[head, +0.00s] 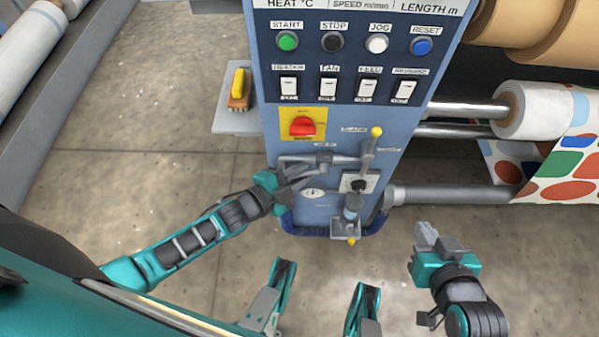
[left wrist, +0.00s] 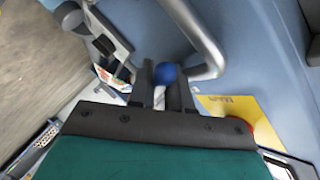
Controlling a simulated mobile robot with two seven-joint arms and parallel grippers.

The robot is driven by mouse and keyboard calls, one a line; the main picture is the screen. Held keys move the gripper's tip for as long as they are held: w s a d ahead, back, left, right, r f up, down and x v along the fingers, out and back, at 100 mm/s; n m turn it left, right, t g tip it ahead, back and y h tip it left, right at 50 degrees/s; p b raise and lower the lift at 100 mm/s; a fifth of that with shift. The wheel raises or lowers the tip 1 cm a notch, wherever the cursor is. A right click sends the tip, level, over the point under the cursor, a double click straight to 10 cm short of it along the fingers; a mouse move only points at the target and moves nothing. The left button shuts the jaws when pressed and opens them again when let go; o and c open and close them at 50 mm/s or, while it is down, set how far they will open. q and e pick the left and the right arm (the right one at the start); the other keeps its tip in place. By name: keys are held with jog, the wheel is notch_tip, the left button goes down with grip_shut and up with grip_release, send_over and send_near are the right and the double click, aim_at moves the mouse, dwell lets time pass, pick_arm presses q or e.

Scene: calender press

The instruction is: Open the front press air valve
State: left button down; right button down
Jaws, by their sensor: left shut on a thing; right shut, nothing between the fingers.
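The blue control panel (head: 335,140) stands in front of me, with grey levers and valve fittings on its lower part. In the head view my left gripper (head: 296,176) is at the panel's lower left, beside a round gauge (head: 314,193) and below a grey bar (head: 320,159). In the left wrist view my left gripper (left wrist: 166,86) is shut on a blue round knob (left wrist: 166,73). The head view hides this knob, and I cannot read which valve it belongs to. My right gripper (head: 427,233) is shut and empty, right of the panel's foot and apart from it.
A lever with a yellow ball (head: 376,132) stands right of the grey bar. A red switch (head: 302,126) sits above. A brush (head: 239,89) lies on a side shelf (head: 236,122). Rollers with printed web (head: 565,165) are at the right.

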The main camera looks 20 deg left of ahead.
pick_arm(q)
notch_tip(320, 180, up, 2)
jog(key=m+g+y+p, duration=0.1)
jog(key=y+p, duration=0.1)
jog(key=p, duration=0.4)
jog(key=shift+a+r+g, duration=0.1)
jog(key=shift+r+g, duration=0.05)
jog(key=shift+g, duration=0.15)
jog(key=shift+m+p, duration=0.3)
jog(key=shift+m, duration=0.1)
jog(key=shift+y, duration=0.3)
jog(key=c, duration=1.1)
grip_release()
jog(key=shift+c, duration=0.2)
jog(key=shift+s+a, duration=0.1)
